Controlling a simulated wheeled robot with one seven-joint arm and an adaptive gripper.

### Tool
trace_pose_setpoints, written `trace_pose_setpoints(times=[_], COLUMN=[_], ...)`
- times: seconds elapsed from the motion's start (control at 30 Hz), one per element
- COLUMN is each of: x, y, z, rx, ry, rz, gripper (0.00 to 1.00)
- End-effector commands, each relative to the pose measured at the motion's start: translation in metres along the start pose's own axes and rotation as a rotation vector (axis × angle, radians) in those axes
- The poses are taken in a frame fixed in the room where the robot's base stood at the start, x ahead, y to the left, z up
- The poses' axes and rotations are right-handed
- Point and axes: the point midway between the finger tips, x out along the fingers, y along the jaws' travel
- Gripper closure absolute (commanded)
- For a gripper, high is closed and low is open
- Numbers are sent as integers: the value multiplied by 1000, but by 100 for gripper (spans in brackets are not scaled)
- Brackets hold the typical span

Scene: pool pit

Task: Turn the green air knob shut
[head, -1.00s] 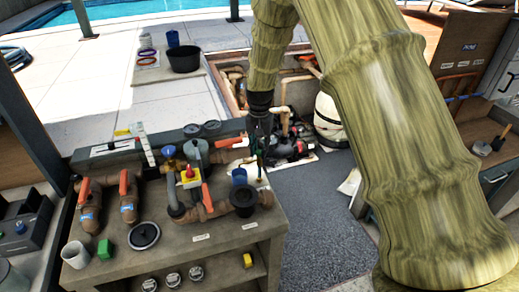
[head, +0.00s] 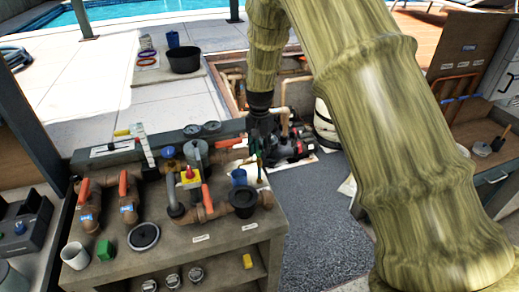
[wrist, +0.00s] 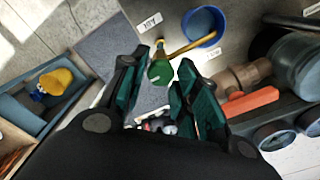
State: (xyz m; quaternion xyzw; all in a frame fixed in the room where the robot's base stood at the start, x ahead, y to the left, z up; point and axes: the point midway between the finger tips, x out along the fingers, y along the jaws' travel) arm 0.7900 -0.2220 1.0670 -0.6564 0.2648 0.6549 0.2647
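The green air knob (wrist: 160,72) shows in the wrist view on a brass stem, just ahead of and between my fingertips. My gripper (wrist: 162,64) is open, with one dark green finger pad to the left of the knob and one to the right. I see a gap on both sides, and no clear contact. In the head view my gripper (head: 260,142) points down over the right end of the bench, near the brass stem (head: 259,172). The knob itself is mostly hidden by the fingers there.
A blue cup (wrist: 203,25) stands close to the knob, with a brass tube between them. An orange valve handle (wrist: 248,105) and brown pipes lie to the right in the wrist view. The bench (head: 220,250) carries several other valves. Grey floor (head: 315,215) is clear beside it.

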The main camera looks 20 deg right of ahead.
Motion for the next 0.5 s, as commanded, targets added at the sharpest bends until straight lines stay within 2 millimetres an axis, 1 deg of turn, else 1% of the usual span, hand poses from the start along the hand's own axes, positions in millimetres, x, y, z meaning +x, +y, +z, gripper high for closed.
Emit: trace_pose_setpoints(times=[0.07, 0.37, 0.5], x=[0, 0, -8], y=[0, 0, 0], z=[0, 1, 0], rx=[0, -1, -1], ry=[-1, -2, -1], rz=[0, 0, 0], gripper=[52, 52, 52])
